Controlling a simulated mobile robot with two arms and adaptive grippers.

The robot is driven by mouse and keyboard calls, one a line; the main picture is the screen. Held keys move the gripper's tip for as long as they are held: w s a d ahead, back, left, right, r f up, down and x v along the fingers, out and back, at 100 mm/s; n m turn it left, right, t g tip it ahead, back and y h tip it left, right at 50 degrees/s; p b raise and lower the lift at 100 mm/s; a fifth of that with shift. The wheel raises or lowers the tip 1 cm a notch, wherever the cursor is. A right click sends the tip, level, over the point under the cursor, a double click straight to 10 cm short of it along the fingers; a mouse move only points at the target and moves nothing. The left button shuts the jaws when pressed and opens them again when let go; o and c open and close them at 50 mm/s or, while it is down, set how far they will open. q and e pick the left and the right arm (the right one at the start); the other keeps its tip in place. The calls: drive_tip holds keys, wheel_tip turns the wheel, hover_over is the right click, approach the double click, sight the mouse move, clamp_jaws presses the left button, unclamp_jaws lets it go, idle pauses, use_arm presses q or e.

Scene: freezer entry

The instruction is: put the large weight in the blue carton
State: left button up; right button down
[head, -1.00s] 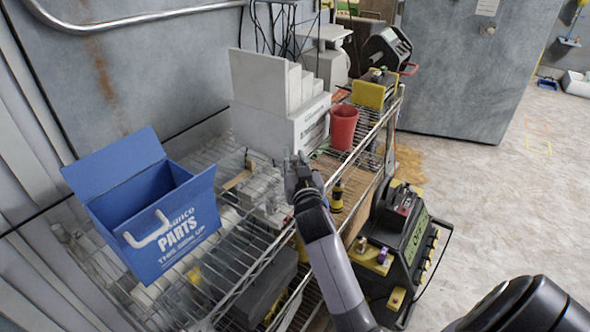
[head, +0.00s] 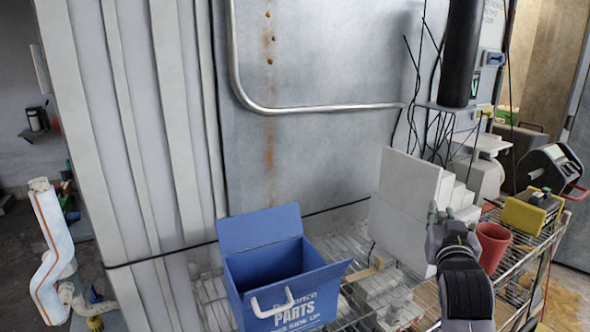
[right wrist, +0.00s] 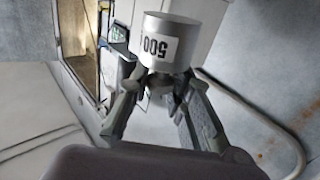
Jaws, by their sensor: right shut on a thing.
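The large weight (right wrist: 167,45) is a silver cylinder with a white label reading 500, upside down in the right wrist view. My right gripper (right wrist: 166,82) is shut on it, with a finger on each side of its lower end. In the head view my right gripper (head: 440,212) is in front of the white boxes, right of the blue carton; I cannot make out the weight there. The blue carton (head: 300,296) stands on the wire shelf at lower middle, flaps open, with PARTS printed on its front. My left gripper is not in view.
White stacked boxes (head: 405,190) stand behind my right gripper. A red cup (head: 493,245) and a yellow device (head: 527,214) are to the right. The wire shelf (head: 375,285) holds low clutter between carton and gripper. A metal rail (head: 320,110) runs along the wall behind.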

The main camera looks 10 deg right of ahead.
drive_tip(key=s+a+f+n+t+y, duration=0.1)
drive_tip(key=s+a+f+n+y, duration=0.5)
drive_tip(key=s+a+f, duration=1.05)
drive_tip(key=w+d+r+m+h, duration=0.2)
drive_tip(key=w+d+r, duration=0.3)
drive_tip(key=w+d+r+m+h, duration=0.2)
drive_tip(key=w+d+r, duration=0.4)
drive_tip(key=w+d+r+m+g+h, duration=0.1)
drive_tip(key=w+d+r+m+h, duration=0.1)
drive_tip(key=w+d+r, duration=0.3)
drive_tip(key=shift+w+d+r, duration=0.3)
drive_tip(key=shift+d+r, duration=0.3)
drive_tip(key=shift+r, duration=0.1)
drive_tip(key=shift+f, duration=0.1)
wheel_tip(320, 180, down, 19)
drive_tip(key=shift+f, duration=0.2)
drive_tip(key=shift+f, duration=0.1)
